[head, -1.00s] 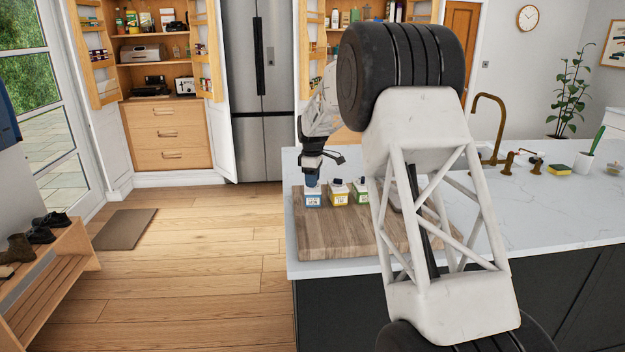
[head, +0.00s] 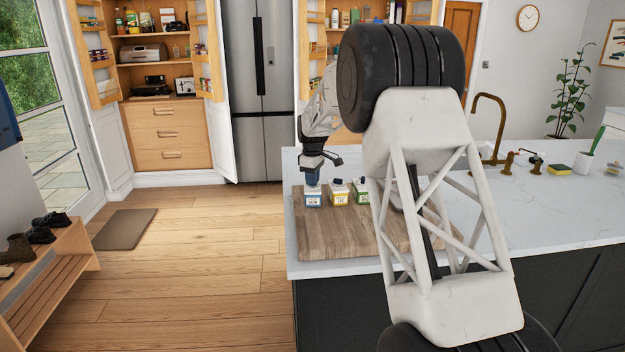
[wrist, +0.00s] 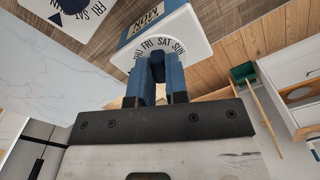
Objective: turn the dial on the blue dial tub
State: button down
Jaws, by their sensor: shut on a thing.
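The blue dial tub (head: 313,200) stands at the left end of the wooden board, with a white body and a blue label. In the wrist view its white top (wrist: 185,38) carries day letters around the dial, with THU, FRI, SAT and SUN readable. My gripper (head: 313,184) points down onto the tub from above. In the wrist view my gripper (wrist: 160,72) has its blue fingers shut on the dark blue dial (wrist: 157,67). The fingers hide much of the dial, and its pointer cannot be read.
A yellow-labelled tub (head: 338,197) and a green-labelled tub (head: 361,190) stand close on the right. They share the wooden board (head: 335,236) on the white counter (head: 550,215). My arm hides the board's right part. A brass tap (head: 490,125) stands further right.

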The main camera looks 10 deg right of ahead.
jog(key=m, duration=0.6)
jog(key=shift+m, duration=0.4)
dwell(0.3)
jog(key=c, duration=1.1)
grip_release()
jog(key=shift+r, duration=0.15)
jog(key=shift+r, duration=3.8)
